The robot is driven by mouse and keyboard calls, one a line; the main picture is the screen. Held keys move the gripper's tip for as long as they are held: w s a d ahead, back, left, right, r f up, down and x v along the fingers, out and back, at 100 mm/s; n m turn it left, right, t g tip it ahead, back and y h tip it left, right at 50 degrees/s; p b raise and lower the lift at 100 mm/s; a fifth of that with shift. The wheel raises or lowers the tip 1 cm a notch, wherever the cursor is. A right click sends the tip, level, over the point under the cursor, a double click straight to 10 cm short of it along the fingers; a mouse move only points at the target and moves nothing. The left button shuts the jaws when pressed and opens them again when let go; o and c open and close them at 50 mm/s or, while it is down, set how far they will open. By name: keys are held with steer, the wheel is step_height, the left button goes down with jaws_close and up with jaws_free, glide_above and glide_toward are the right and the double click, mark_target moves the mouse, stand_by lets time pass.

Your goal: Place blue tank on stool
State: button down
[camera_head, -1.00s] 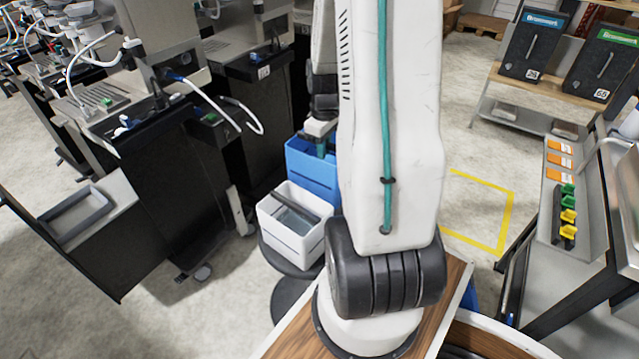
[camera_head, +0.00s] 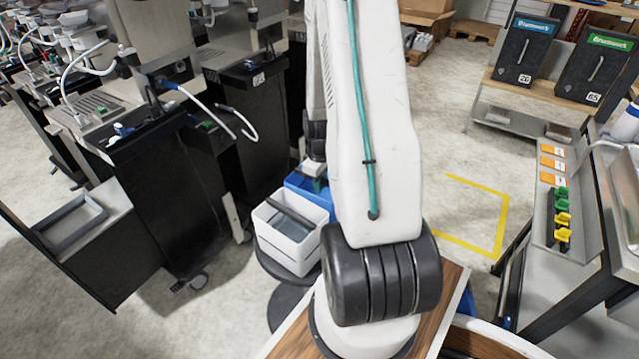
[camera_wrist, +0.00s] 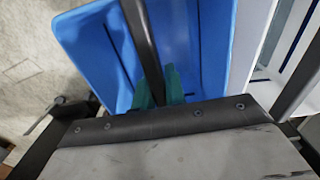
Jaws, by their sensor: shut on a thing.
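The blue tank (camera_head: 308,187) is an open box just behind the white tank in the head view, partly hidden by it and my arm. In the wrist view the blue tank (camera_wrist: 205,45) has a dark bar handle across its top. My gripper's teal fingers (camera_wrist: 160,88) are shut on that handle; the gripper also shows in the head view (camera_head: 317,183). The round dark stool (camera_head: 272,268) stands beside the dispensers, with the white tank (camera_head: 290,243) upright on it. Whether the blue tank's bottom touches the stool is hidden.
The white tank's edge (camera_wrist: 276,50) is close beside the blue tank in the wrist view. Black dispensers (camera_head: 170,210) stand left of the stool. A metal bench (camera_head: 575,270) is at the right. Floor with a yellow outline (camera_head: 503,220) is clear.

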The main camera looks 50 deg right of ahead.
steer(key=shift+f, duration=0.15)
steer(key=c, duration=1.5)
jaws_free()
steer(key=shift+o, duration=0.2)
step_height(320, 180, up, 12)
steer(key=a+r, duration=1.4)
steer(key=a, duration=0.2)
steer(key=s+a+r+m+t, duration=0.1)
steer(key=s+a+r, duration=0.7)
steer(key=s+a, duration=0.4)
steer(key=shift+s+a+r, duration=0.2)
steer(key=shift+s+a, duration=0.15)
steer(key=shift+a, duration=0.9)
